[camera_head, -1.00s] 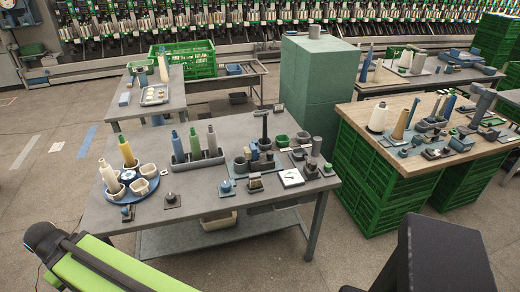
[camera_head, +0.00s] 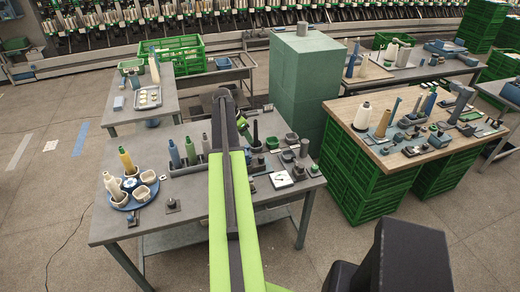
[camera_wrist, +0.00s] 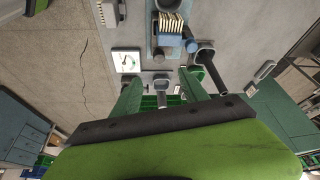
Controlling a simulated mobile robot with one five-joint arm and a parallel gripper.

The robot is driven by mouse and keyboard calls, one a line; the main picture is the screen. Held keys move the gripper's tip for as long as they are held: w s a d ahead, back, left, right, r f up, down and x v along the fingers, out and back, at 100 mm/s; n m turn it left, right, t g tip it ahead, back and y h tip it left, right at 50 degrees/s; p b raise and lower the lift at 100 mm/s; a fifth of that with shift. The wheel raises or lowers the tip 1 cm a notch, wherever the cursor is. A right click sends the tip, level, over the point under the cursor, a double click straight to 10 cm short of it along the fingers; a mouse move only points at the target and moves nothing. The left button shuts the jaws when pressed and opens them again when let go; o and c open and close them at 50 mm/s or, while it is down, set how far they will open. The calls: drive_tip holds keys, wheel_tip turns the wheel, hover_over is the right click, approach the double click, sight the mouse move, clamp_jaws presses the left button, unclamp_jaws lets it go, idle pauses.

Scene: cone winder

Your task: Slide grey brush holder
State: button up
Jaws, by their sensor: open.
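My gripper (camera_wrist: 160,86) shows in the wrist view with its two green fingers apart and nothing visibly held. A small grey cylinder stands out between the fingers in that view. A dark grey round cup (camera_wrist: 205,52) with a dark rod lies just beyond the right finger; it may be the grey brush holder, but I cannot tell for sure. Touching or apart is unclear. In the head view, a dark upright rod (camera_head: 256,132) stands right of my arm on the grey table (camera_head: 190,225). My arm hides much of the table's middle there, and the fingers are not clear.
A white square plate with a dial (camera_head: 281,180) and several small grey parts crowd the table's right end. A blue round tray (camera_head: 130,196) with cups and cones is at the left. A tall green cabinet (camera_head: 303,85) stands behind.

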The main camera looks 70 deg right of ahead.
drive_tip(key=b, duration=1.6)
approach(261, 157)
drive_tip(key=x, duration=0.8)
drive_tip(key=shift+w+a, duration=0.1)
drive_tip(key=shift+w, duration=0.1)
drive_tip(key=shift+s+d+f, duration=0.15)
drive_tip(key=shift+d+f, duration=0.05)
drive_tip(key=shift+f, duration=0.2)
drive_tip(key=shift+r, duration=0.1)
clamp_jaws()
